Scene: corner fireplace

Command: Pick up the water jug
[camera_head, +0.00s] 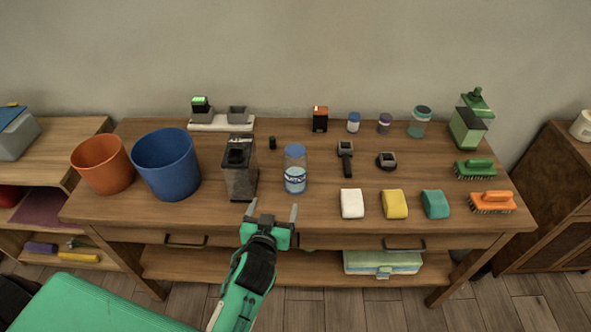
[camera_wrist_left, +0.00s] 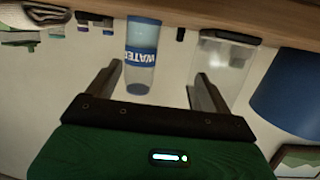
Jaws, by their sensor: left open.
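The water jug (camera_head: 295,172) is a clear bottle with a blue lid and a blue-and-white label. It stands upright on the wooden table, right of a clear container with a black top. In the left wrist view the jug (camera_wrist_left: 142,50) shows its WATER label between the finger lines, nearer the left finger. My left gripper (camera_head: 273,210) is open and empty at the table's front edge, in front of the jug and slightly left of it. The jug appears apart from the fingers. My right gripper is not in view.
The black-topped container (camera_head: 240,180) stands close left of the jug. A blue bin (camera_head: 166,165) and an orange bin (camera_head: 102,165) are farther left. White (camera_head: 352,204), yellow (camera_head: 395,204) and teal (camera_head: 435,204) blocks lie to the right. The table's front edge is under the gripper.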

